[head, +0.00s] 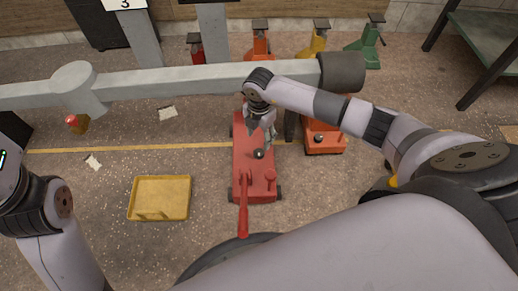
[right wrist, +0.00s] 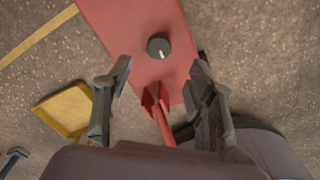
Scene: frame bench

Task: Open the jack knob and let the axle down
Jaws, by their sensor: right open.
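The red floor jack (head: 262,183) lies on the floor under the axle (head: 200,80), a long grey beam with a dark hub at its right end. The jack's dark round knob (head: 258,154) sits on top of its body. In the right wrist view the knob (right wrist: 159,47) shows a white mark and lies ahead of the fingers. The jack's red handle (head: 243,215) points toward me. My right gripper (head: 257,134) is open and empty above the jack, apart from the knob. In the right wrist view its fingers (right wrist: 160,82) are spread wide. My left gripper is not visible.
A yellow tray (head: 133,198) lies left of the jack. An orange unit (head: 326,146) with a dark knob stands close on the right. Red, orange, yellow and green stands (head: 363,50) line the back. A green-topped bench (head: 487,40) is at the far right.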

